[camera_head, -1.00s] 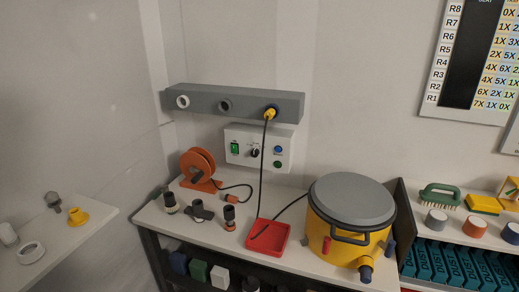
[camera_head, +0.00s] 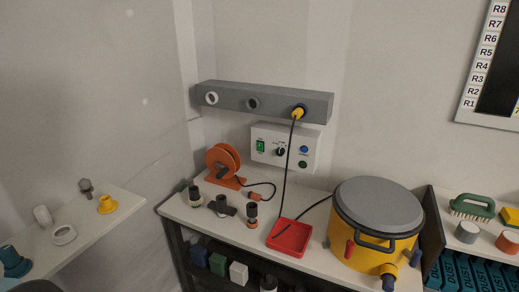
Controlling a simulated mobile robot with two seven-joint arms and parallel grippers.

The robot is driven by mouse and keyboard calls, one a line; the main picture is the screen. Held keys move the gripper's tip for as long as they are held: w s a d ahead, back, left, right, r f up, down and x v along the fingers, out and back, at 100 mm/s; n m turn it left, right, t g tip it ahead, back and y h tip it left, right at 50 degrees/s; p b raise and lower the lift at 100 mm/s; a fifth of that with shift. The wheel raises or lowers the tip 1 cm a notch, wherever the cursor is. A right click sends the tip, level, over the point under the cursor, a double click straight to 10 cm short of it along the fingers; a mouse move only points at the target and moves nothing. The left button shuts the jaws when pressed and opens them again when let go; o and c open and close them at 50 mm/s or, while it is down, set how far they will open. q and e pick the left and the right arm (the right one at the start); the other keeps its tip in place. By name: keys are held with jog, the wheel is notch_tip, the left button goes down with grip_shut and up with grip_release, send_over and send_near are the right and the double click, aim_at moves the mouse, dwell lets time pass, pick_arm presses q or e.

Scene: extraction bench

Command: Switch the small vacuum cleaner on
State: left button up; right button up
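The small vacuum cleaner seems to be the yellow drum (camera_head: 371,232) with a grey lid (camera_head: 378,204), standing at the right end of the white bench. A dark handle and a red part (camera_head: 349,250) are on its front. A white control box (camera_head: 284,148) on the wall has a green switch (camera_head: 260,146), a black knob (camera_head: 280,152), a blue button (camera_head: 304,150) and a green button (camera_head: 303,164). A black cable runs from a yellow plug (camera_head: 298,112) in the grey wall rail down to the red tray. Neither gripper is in view.
The grey rail (camera_head: 230,97) has two other round sockets. An orange cable reel (camera_head: 223,163), several dark fittings and a red tray (camera_head: 291,238) are on the bench. A side shelf (camera_head: 100,229) at left holds small fittings. A green brush (camera_head: 472,206) is at right.

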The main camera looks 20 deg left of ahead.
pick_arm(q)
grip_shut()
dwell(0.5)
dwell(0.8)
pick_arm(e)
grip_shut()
